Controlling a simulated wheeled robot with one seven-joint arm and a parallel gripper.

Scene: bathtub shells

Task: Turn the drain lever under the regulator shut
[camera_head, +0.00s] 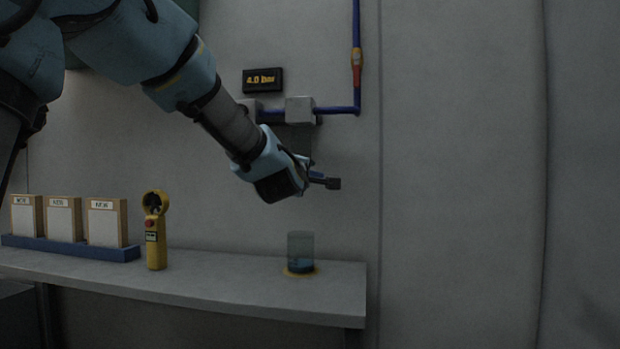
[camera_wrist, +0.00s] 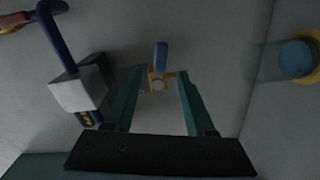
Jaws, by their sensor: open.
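The drain lever (camera_wrist: 161,55) is a short blue handle on a small yellow fitting. In the wrist view it lies between and just past my gripper's fingertips (camera_wrist: 158,78), pointing up the picture.
A blue pipe (camera_head: 335,110) runs from the regulator. A display (camera_head: 262,80) reads 4.0 bar. A glass with blue liquid (camera_head: 301,252) stands below on the shelf (camera_head: 220,285). A yellow handheld device (camera_head: 155,235) and several boxed cards (camera_head: 105,222) stand left. The wall at right is clear.

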